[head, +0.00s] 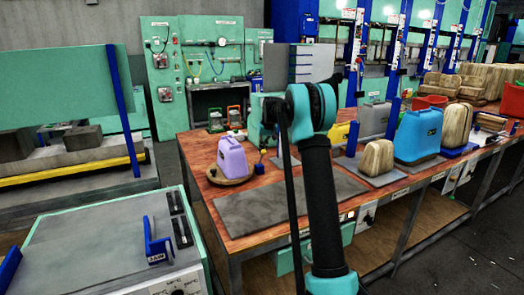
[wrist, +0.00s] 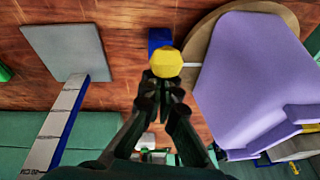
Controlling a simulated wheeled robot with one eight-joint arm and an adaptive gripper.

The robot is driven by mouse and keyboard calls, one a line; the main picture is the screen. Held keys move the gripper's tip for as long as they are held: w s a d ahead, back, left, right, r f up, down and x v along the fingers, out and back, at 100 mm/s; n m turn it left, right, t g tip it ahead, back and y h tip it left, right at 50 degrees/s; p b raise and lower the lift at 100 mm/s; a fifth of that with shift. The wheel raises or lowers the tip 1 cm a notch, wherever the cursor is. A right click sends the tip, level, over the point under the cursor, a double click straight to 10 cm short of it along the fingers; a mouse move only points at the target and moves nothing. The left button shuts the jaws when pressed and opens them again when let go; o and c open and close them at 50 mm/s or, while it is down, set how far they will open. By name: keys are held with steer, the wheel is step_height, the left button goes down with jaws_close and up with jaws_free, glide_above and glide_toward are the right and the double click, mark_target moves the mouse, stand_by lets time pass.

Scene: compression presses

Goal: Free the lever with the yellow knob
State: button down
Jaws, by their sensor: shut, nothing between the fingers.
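The lever's yellow knob (wrist: 165,62) is in the upper middle of the wrist view, beside a small blue block (wrist: 159,39). A thin pale rod (wrist: 192,64) runs from the knob toward the purple case (wrist: 245,75). The knob also shows small in the head view (head: 262,152), right of the purple case (head: 231,158). My gripper (wrist: 163,76) is shut and empty, its fingertips at the knob's lower edge in the picture. I cannot tell whether they touch it. In the head view my arm hides the gripper's tips.
The purple case rests on a round wooden board (head: 215,175) on the reddish wooden bench. A grey mat (head: 258,208) lies in front. A grey plate (wrist: 67,50) is left of the knob in the wrist view. A blue case (head: 418,135) and tan blocks stand to the right.

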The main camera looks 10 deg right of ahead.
mark_target(265, 154)
steer(key=s+t, duration=0.1)
steer(key=s+f+t, duration=0.1)
steer(key=s+d+t+y, duration=0.1)
steer(key=shift+f+t, duration=0.25)
steer(key=shift+t, duration=0.15)
steer(key=shift+s+d+f+t+y, duration=0.25)
steer(key=shift+s+f+t, duration=0.3)
steer(key=shift+f, duration=0.3)
steer(key=shift+s+d+f+t+y, duration=0.1)
steer(key=shift+s+f+t+y, duration=0.1)
steer(key=shift+s+f+t, duration=0.55)
steer(key=shift+s+d+f+t+y, duration=0.25)
steer(key=shift+s+f+t, duration=0.15)
steer(key=shift+f, duration=0.55)
steer(key=shift+s+f, duration=0.15)
steer(key=shift+r, duration=0.3)
steer(key=d+v, duration=0.1)
steer(key=v, duration=1)
steer(key=shift+a, duration=0.1)
